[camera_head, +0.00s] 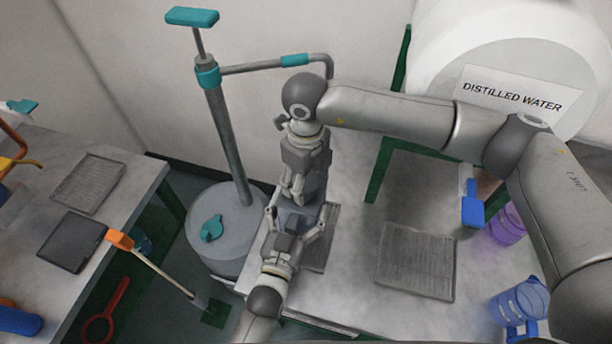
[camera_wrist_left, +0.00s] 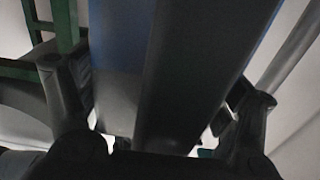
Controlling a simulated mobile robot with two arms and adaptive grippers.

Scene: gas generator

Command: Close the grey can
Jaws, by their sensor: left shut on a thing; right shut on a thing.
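The grey can (camera_head: 299,214) is a dark grey-blue body at the left edge of the right-hand table, mostly hidden by both grippers. My left gripper (camera_head: 296,226) comes from below with one finger on each side of it and is shut on it. In the left wrist view the can (camera_wrist_left: 175,70) fills the space between the fingers (camera_wrist_left: 165,125). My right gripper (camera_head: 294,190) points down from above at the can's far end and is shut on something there. I cannot tell whether that is the lid or cap. The can's opening is hidden.
A grey drum (camera_head: 216,247) with a teal cap (camera_head: 212,228) and a tall pump (camera_head: 228,130) stands close left. A ribbed tray (camera_head: 415,262), purple beaker (camera_head: 506,224) and blue jug (camera_head: 520,300) are on the right table. A white distilled-water tank (camera_head: 440,50) is behind.

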